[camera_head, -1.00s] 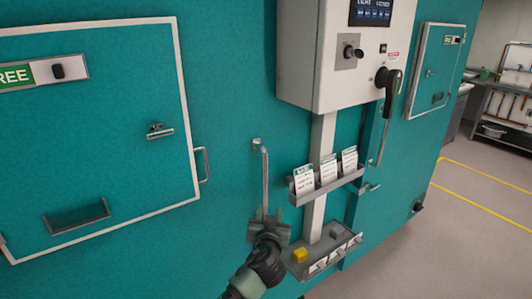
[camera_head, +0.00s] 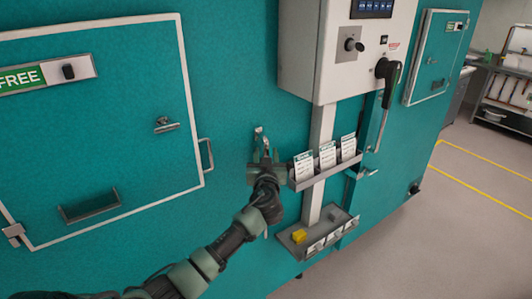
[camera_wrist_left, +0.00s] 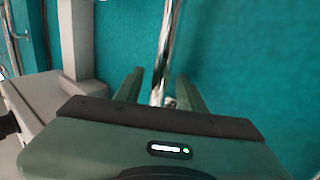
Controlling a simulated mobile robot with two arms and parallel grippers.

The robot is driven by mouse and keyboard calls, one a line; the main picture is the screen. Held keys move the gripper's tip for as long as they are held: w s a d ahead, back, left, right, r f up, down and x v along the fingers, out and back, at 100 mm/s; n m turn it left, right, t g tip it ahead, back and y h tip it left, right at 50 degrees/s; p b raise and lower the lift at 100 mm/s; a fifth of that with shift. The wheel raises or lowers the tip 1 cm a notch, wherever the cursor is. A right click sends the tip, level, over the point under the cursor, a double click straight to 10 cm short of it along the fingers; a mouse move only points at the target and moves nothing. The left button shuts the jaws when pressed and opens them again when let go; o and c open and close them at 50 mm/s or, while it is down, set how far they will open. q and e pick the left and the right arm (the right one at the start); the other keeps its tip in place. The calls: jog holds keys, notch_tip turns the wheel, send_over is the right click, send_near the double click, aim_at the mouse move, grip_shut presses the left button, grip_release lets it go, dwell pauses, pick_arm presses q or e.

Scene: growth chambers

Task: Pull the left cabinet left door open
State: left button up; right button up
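A tall teal cabinet front (camera_head: 230,60) fills the left and middle of the head view. A vertical metal bar handle (camera_head: 259,134) is fixed to it, left of the control box. My left gripper (camera_head: 262,158) is at this handle and hides much of it. In the left wrist view the shiny bar (camera_wrist_left: 167,45) stands between the two green fingers of my left gripper (camera_wrist_left: 161,90). The fingers are apart, with a gap visible beside the bar. The teal panel looks closed. My right gripper is not in view.
A framed hatch (camera_head: 100,130) with a green "FREE" sign is at the left. A grey control box (camera_head: 315,60) with a black lever handle (camera_head: 388,75) juts out above a card holder (camera_head: 322,175) and a lower tray (camera_head: 300,252), close right of my gripper. Free floor (camera_head: 460,230) lies right.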

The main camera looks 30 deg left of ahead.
pick_arm(q)
grip_shut()
jog(key=shift+f, duration=0.1)
dwell(1.3)
